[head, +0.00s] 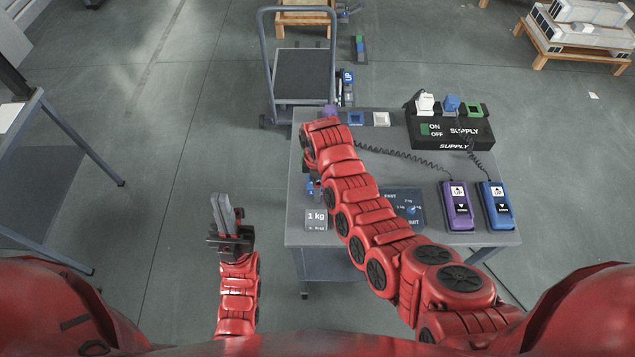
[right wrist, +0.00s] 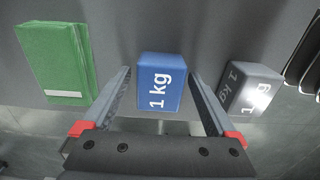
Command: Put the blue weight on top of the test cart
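The blue weight (right wrist: 161,82), marked 1 kg, stands on a grey surface in the right wrist view. My right gripper (right wrist: 161,88) is open, with one finger on each side of the weight and gaps showing. In the head view my right arm hides most of that gripper; a small blue patch (head: 310,187) beside the arm looks like the weight. My left gripper (head: 227,212) is empty, its fingers close together, left of the grey wheeled table (head: 270,232). A cart with a tall handle (head: 300,72) stands behind the table; which one is the test cart I cannot tell.
A grey 1 kg weight (right wrist: 250,88) is right of the blue one, and a green block (right wrist: 55,62) is left. The table also holds a black supply box (head: 450,132), a purple handset (head: 457,205) and a blue handset (head: 496,205). The cart's platform looks clear.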

